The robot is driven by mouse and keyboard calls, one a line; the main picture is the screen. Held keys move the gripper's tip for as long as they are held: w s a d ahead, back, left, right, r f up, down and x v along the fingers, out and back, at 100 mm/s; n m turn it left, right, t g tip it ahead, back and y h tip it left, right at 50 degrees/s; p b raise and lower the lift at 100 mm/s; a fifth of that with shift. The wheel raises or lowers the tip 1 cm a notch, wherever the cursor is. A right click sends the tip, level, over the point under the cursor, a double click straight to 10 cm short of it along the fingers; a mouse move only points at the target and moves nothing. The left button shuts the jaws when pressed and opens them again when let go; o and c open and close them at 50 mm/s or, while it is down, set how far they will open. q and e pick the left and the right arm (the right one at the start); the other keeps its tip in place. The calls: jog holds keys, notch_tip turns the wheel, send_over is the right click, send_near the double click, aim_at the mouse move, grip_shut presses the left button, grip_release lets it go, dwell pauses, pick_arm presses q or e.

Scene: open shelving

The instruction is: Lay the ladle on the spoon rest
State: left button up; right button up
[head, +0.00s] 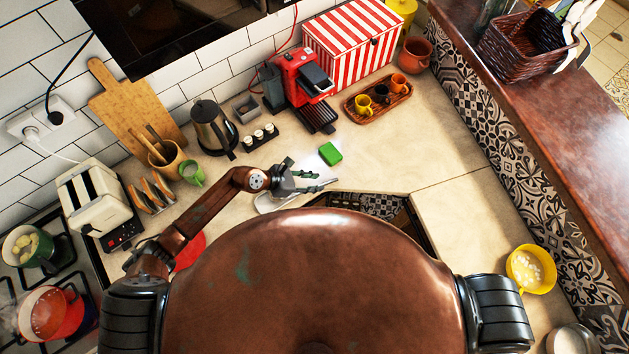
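My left gripper (318,181) is over the counter near the middle of the view, with its dark green fingers pointing right. Its fingers are small here, and I cannot tell whether anything is between them. A pale grey, shiny piece (272,203) lies just below and left of the gripper, partly hidden by my body; I cannot tell whether it is the spoon rest, the ladle or a sink edge. I cannot make out a clear ladle. My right gripper is not in view.
A green sponge (330,153) lies just beyond the gripper. A kettle (213,127), a red coffee machine (299,82) and a wooden cup tray (377,101) stand along the back. A toaster (96,200) is at left. The right counter (465,215) has free room around a yellow pot (531,268).

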pick_arm(q)
jog(key=v, duration=1.2)
jog(key=shift+w+d, duration=0.1)
dwell(0.4)
